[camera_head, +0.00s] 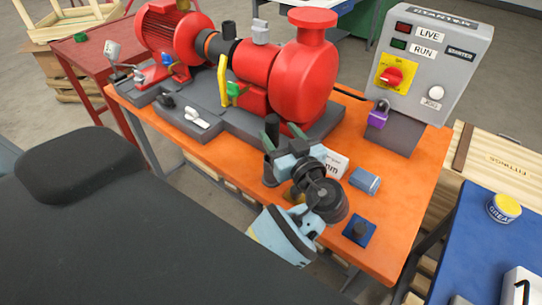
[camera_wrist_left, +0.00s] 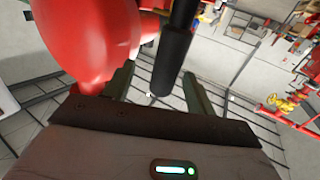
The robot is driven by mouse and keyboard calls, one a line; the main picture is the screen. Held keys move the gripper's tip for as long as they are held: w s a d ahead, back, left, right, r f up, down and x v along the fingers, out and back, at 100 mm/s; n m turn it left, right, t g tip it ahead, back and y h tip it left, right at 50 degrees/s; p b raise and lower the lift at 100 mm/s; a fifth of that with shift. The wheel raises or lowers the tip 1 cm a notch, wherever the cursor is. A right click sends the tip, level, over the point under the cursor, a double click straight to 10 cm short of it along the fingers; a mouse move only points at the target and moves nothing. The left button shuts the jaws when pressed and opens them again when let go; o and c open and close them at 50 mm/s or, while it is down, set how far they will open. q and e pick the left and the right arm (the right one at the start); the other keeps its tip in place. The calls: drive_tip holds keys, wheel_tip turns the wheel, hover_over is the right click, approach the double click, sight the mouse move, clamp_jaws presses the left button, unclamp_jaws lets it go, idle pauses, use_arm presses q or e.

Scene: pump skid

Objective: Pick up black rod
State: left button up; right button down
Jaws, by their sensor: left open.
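The black rod (camera_wrist_left: 172,62) shows in the left wrist view as a dark cylinder with a thinner upper part, between the two green fingers of my left gripper (camera_wrist_left: 158,88). Gaps show on both sides of it, so the fingers are not closed on it. In the head view my left gripper (camera_head: 284,132) is at the front edge of the pump's grey base, its fingers apart. There the rod is hard to tell from the dark parts of my gripper. My right gripper is not in view.
The red pump (camera_head: 304,75) stands close behind my left gripper. A grey starter box (camera_head: 430,60) with a purple padlock (camera_head: 378,115) is at the right. A blue block (camera_head: 365,181) and a blue piece with a black knob (camera_head: 359,230) lie on the orange table (camera_head: 415,190).

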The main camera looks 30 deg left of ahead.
sight(269, 124)
use_arm(q)
drive_tip(key=shift+a, duration=0.25)
drive_tip(key=p+x, duration=0.1)
drive_tip(key=x, duration=0.3)
drive_tip(key=shift+s+a+r+p, duration=0.15)
drive_tip(key=shift+a+p, duration=0.1)
drive_tip(key=shift+p, duration=0.1)
drive_tip(key=shift+a, duration=0.2)
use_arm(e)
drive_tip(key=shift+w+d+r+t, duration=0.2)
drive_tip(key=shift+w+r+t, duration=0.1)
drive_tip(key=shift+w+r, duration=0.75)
use_arm(q)
drive_tip(key=shift+c, duration=0.2)
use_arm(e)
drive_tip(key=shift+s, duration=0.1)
use_arm(q)
clamp_jaws()
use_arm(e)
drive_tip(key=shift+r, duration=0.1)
